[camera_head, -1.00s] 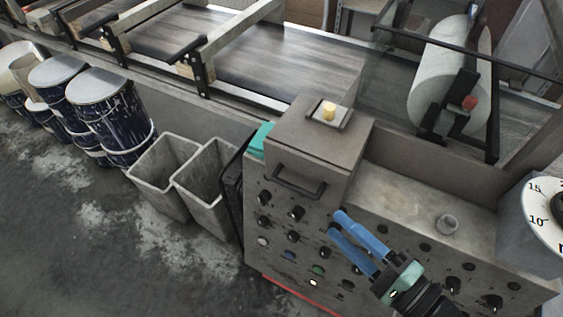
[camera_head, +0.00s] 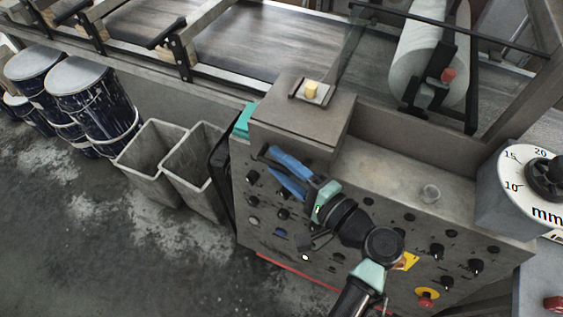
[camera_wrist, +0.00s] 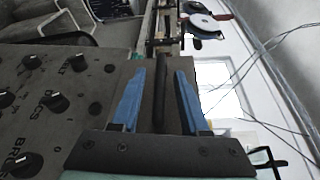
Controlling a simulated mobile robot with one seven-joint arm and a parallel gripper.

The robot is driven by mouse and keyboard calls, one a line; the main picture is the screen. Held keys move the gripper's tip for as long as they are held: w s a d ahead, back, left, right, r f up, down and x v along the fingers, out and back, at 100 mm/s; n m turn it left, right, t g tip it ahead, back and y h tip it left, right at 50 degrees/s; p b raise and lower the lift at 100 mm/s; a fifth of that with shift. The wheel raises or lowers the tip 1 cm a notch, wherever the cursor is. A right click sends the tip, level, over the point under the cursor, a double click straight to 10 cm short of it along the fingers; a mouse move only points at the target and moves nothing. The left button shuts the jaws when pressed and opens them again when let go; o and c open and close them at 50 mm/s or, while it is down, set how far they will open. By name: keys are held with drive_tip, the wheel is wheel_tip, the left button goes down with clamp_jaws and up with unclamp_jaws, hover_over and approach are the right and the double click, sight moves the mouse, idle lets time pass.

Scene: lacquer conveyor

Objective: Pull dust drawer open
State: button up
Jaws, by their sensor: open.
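The dust drawer appears to be the grey box front (camera_head: 306,150) at the top left of the control cabinet. Its dark bar handle (camera_wrist: 161,95) shows in the wrist view, running lengthwise between my two blue fingers. My gripper (camera_head: 266,156) is open in front of the drawer face, and it also shows in the wrist view (camera_wrist: 160,74). The fingers stand on either side of the handle with gaps. In the head view my fingers and wrist hide the handle. I see no gap that would show the drawer pulled out.
Black knobs (camera_wrist: 56,102) cover the cabinet front beside my gripper. Two grey bins (camera_head: 150,160) stand on the floor at the left, with blue drums (camera_head: 90,95) beyond. A dial (camera_head: 535,180) is at the right.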

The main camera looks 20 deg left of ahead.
clamp_jaws()
idle(1.4)
